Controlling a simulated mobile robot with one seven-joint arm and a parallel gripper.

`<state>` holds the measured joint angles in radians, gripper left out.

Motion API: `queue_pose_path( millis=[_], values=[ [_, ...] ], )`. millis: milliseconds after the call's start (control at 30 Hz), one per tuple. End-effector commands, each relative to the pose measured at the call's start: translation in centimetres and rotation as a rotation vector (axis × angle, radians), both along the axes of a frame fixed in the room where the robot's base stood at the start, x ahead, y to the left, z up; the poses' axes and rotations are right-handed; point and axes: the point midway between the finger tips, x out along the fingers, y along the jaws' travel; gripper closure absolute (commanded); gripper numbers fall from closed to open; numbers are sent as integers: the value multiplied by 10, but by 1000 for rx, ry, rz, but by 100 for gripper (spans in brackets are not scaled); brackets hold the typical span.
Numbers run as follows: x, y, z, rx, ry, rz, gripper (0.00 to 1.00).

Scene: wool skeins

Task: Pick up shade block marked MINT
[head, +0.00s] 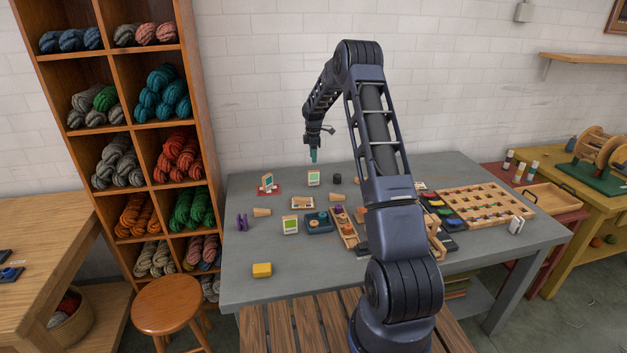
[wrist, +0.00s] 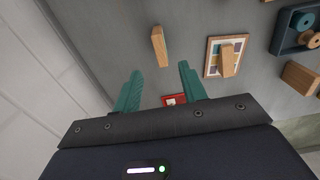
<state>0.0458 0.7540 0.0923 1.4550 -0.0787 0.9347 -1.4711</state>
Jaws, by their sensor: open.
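No lettering is legible in either view, so I cannot tell which thing is the shade block marked MINT. Small plain wooden blocks lie on the grey table; one (wrist: 159,46) shows just beyond my fingertips in the wrist view. Another wooden block (wrist: 229,61) lies across a pale framed card (wrist: 211,68) to the right. My gripper (head: 314,156) has teal fingers and hangs above the back of the table, pointing down. In the wrist view my gripper (wrist: 159,72) is open, with nothing between its fingers.
A blue tray (head: 319,229) holds spools. A yellow block (head: 262,270) lies at the front left. A wooden rack (head: 485,207) fills the right. The front left is mostly clear.

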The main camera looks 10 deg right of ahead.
Motion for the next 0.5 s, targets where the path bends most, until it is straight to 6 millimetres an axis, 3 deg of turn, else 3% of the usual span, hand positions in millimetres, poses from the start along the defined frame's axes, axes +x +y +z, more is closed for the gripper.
queue_pose_path(
  millis=[233, 500],
  values=[
    [2, 0, -18, 0, 4, 9, 58],
    [1, 0, -55, -1, 4, 8, 58]
  ],
)
